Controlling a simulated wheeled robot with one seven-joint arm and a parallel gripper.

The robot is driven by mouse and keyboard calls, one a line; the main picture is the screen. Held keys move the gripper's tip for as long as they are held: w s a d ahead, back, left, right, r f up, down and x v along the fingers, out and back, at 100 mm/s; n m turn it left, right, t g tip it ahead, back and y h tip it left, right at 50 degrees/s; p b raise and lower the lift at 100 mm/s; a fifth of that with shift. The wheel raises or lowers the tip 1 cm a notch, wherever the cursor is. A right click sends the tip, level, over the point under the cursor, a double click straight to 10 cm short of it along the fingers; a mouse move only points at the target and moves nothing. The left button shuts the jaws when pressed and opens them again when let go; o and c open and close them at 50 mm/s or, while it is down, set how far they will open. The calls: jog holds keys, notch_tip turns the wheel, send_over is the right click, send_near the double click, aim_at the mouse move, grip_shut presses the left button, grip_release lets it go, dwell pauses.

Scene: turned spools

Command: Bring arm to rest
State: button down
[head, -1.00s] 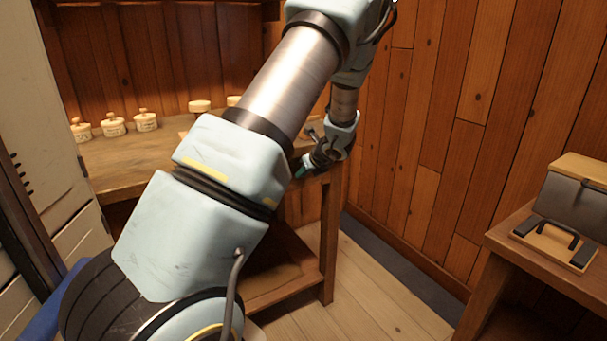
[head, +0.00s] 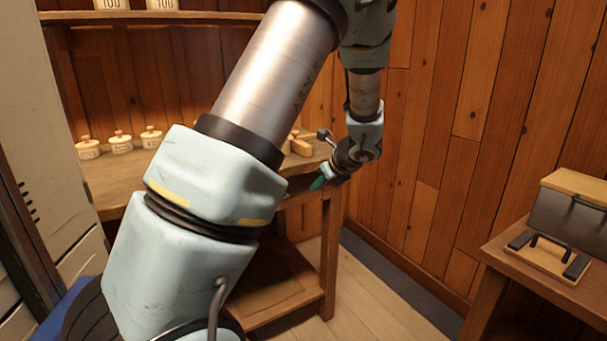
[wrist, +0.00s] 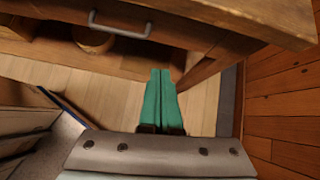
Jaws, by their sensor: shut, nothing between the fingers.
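My gripper (head: 318,183) hangs from my raised arm in the head view, beside the right front corner of the wooden workbench (head: 125,185). Its green fingers also show in the wrist view (wrist: 160,85), pressed together with nothing between them. The fingers appear clear of the bench and point past its front edge toward the floor. My arm fills the middle of the head view and hides part of the bench.
Several small lidded pots (head: 120,142) stand on the bench by the back wall. A metal box with a wooden lid (head: 570,215) sits on a side table (head: 510,255) at right. A pale cabinet (head: 40,130) stands at left. Floor between bench and side table is clear.

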jog(key=s+a+r+n+g+h+p, duration=0.2)
jog(key=s+a+r+n+g+p, duration=0.1)
jog(key=s+a+n, duration=0.5)
jog(key=s+a+r+n+g+h+p, duration=0.2)
jog(key=s+a+r+n+p, duration=0.3)
jog(key=s+n, duration=0.8)
jog(key=a+r+n+g, duration=0.1)
jog(key=a+r+n, duration=0.1)
jog(key=a+n, duration=0.2)
jog(key=shift+s+a+r+n, duration=0.25)
jog(key=shift+s+n, duration=0.1)
jog(key=shift+n, duration=1.15)
